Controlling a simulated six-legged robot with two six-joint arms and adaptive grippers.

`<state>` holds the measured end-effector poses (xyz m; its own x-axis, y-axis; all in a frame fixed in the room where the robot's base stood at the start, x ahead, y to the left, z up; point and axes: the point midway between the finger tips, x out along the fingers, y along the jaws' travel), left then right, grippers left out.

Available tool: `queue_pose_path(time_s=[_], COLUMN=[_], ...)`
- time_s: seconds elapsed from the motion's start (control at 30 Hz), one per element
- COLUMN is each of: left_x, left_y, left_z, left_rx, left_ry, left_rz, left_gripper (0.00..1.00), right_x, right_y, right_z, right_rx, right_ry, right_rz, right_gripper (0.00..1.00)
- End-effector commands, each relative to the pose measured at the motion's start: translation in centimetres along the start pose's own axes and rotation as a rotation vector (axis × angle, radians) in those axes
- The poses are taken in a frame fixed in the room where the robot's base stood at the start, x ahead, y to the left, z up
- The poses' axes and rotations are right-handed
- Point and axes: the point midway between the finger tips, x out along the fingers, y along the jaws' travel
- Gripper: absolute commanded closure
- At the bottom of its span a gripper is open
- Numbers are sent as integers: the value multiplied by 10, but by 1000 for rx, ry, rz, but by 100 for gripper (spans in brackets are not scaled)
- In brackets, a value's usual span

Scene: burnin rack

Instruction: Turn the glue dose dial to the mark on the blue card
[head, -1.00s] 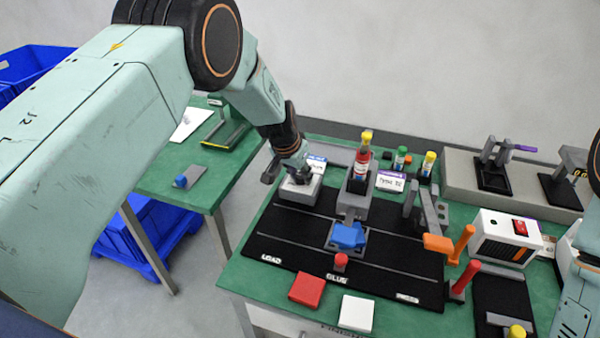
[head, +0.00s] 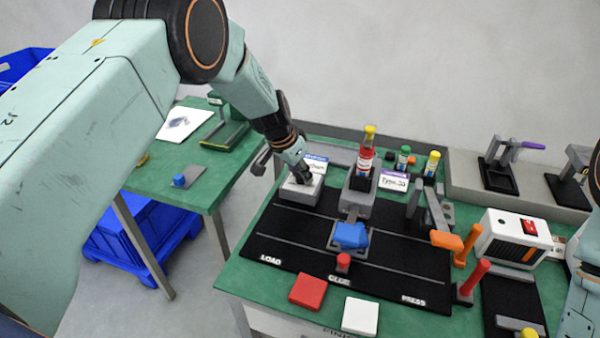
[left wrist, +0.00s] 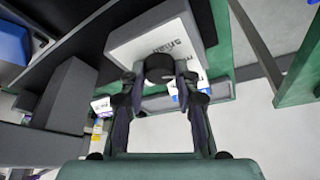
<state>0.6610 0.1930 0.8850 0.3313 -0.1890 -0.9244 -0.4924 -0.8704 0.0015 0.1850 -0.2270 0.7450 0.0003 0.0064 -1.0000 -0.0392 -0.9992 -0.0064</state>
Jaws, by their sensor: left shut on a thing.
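The glue dose dial is a dark round knob (left wrist: 159,67) on a pale grey box (head: 299,191) at the back left of the black mat. My left gripper (head: 301,178) reaches down onto the box from above. In the left wrist view the gripper (left wrist: 159,80) has its fingertips on both sides of the knob and is shut on it. The dial's pointer and marks cannot be made out. A card with a blue header (head: 316,164) stands just behind the box, partly hidden by the gripper. My right gripper is out of view.
A grey holder with a red tube (head: 365,160) stands right of the dial box, beside a purple-headed card (head: 393,181). A blue block (head: 350,236) sits in the mat's middle. Red (head: 308,291) and white (head: 360,316) pads lie in front. Orange and red handles stand to the right.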

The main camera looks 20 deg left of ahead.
Motion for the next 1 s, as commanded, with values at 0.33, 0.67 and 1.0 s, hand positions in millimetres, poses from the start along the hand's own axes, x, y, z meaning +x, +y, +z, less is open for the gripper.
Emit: queue_pose_path(time_s=[0.33, 0.67, 1.0], left_x=[-3, -2, -53], left_y=[-2, -1, -1], left_z=[-4, -2, -3], left_rx=[0, 0, -1], left_ry=[9, 4, 7], left_rz=[-6, -3, -4], left_gripper=[48, 46, 46], right_x=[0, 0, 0], right_y=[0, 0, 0], right_z=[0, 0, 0], right_rx=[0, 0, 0], right_ry=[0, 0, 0], right_rz=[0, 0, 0], right_gripper=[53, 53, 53])
